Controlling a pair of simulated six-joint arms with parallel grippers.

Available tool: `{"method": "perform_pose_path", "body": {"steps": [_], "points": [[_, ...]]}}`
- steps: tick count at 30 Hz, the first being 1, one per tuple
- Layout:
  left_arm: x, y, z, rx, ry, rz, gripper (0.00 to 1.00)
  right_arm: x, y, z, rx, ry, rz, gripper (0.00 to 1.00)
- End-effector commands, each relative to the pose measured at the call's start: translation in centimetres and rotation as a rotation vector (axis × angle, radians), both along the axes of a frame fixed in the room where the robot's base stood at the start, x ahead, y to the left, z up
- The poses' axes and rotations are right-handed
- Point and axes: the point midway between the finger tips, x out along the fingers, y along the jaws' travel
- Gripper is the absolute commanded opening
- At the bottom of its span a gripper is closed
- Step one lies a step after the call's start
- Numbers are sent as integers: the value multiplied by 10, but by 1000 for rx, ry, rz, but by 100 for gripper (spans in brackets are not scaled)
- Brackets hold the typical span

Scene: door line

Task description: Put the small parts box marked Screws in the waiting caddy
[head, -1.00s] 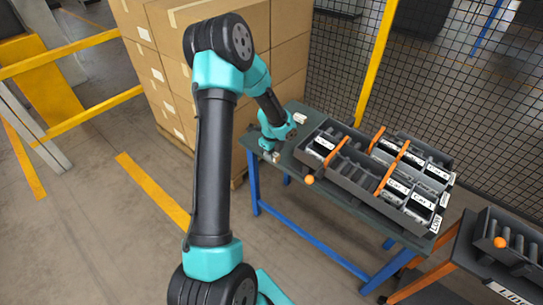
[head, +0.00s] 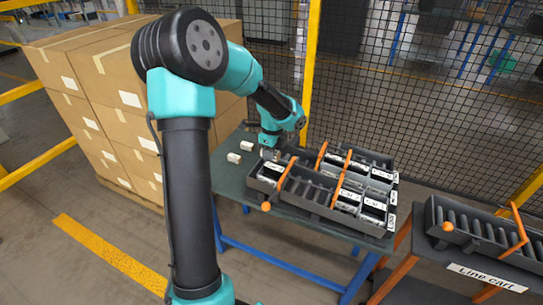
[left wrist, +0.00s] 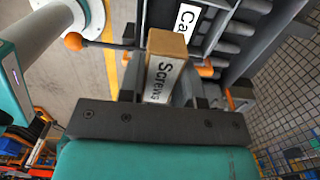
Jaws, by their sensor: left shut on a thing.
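My left gripper (left wrist: 160,92) is shut on the tan small parts box marked Screws (left wrist: 164,52), whose white label faces the left wrist camera. In the head view this gripper (head: 270,155) is at the left end of dark grey caddies with orange handles on the table; the box is too small there to make out. The nearest caddy (head: 318,208) has several slots, some empty. In the left wrist view a caddy with a white label starting "Ca" (left wrist: 187,18) is beside and beyond the box, which looks apart from it. My right gripper is not in view.
Two small pale boxes (head: 234,158) stand on the table's left end (head: 232,185). Another caddy (head: 475,232) is on the line cart (head: 494,279) at the right. Stacked cartons (head: 105,120) stand at the left, and a mesh fence (head: 400,90) runs behind.

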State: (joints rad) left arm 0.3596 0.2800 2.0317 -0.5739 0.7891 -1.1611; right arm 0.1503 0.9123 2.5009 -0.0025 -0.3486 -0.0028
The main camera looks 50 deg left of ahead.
Motion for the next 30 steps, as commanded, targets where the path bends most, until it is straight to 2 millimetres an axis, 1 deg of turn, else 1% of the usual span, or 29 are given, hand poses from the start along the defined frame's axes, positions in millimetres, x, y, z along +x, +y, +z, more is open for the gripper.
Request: {"method": "perform_pose_path", "body": {"steps": [14, 20, 30], "points": [[0, 0, -3, 0, 0, 0, 8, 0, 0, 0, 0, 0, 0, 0], [0, 0, -12, 1, 1, -1, 8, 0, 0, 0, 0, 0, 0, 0], [0, 0, -33, 1, 1, 0, 8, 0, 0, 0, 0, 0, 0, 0]]}}
